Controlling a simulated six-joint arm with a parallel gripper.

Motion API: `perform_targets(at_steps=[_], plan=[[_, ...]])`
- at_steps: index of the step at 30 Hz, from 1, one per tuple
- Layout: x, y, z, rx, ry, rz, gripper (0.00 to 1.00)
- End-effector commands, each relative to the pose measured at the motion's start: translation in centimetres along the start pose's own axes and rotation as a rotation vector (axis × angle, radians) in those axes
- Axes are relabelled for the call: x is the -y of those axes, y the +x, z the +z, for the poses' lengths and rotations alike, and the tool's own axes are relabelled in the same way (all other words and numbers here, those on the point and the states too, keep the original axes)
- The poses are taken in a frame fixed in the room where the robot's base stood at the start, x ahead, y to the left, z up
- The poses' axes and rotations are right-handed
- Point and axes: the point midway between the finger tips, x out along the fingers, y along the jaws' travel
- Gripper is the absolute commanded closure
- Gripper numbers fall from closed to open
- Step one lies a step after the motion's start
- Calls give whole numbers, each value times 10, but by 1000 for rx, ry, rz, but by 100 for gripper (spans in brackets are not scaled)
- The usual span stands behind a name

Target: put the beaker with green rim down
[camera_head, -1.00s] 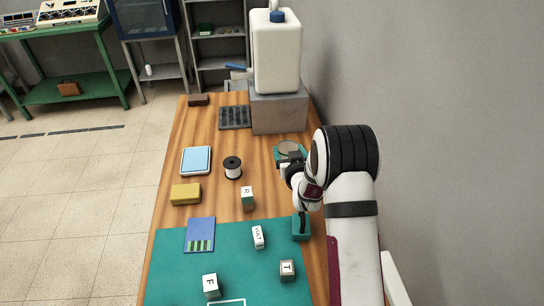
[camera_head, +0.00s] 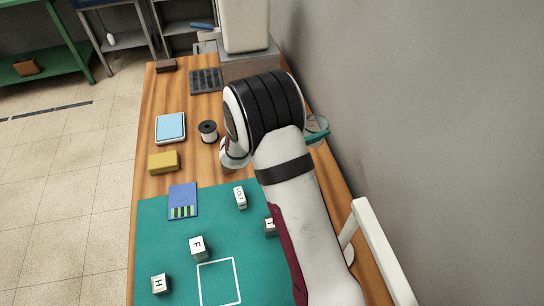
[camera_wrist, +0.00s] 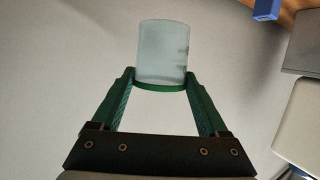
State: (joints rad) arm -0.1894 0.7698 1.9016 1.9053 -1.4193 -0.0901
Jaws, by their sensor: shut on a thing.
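The beaker with green rim (camera_wrist: 162,52) is a pale, cloudy glass cylinder in the wrist view. Its green rim (camera_wrist: 160,87) is on the side nearer the wrist. My gripper (camera_wrist: 162,76) is shut on it, with one green finger on each side of the glass near the rim. Behind the beaker is plain pale wall. In the head view a bit of glass and green (camera_head: 316,128), seemingly the beaker and fingers, shows past my arm at the table's right edge; my arm hides the rest. I cannot tell its height over the table.
The wooden table (camera_head: 147,112) carries a green mat (camera_head: 160,225) with a white square outline (camera_head: 219,282) and several lettered cubes. A spool (camera_head: 208,131), yellow block (camera_head: 164,162) and grey stand (camera_head: 250,66) are farther back. The wall (camera_head: 420,110) is close on the right.

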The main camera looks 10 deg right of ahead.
Motion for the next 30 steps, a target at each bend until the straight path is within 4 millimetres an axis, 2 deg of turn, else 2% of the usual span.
perform_targets(at_steps=[3,10,15,22,30], plan=[[7,-9,15,0,9,29,76],[66,-32,68,2,12,30,76],[90,-41,88,2,12,32,76],[93,-31,126,2,12,33,76],[93,-30,128,2,13,32,76]])
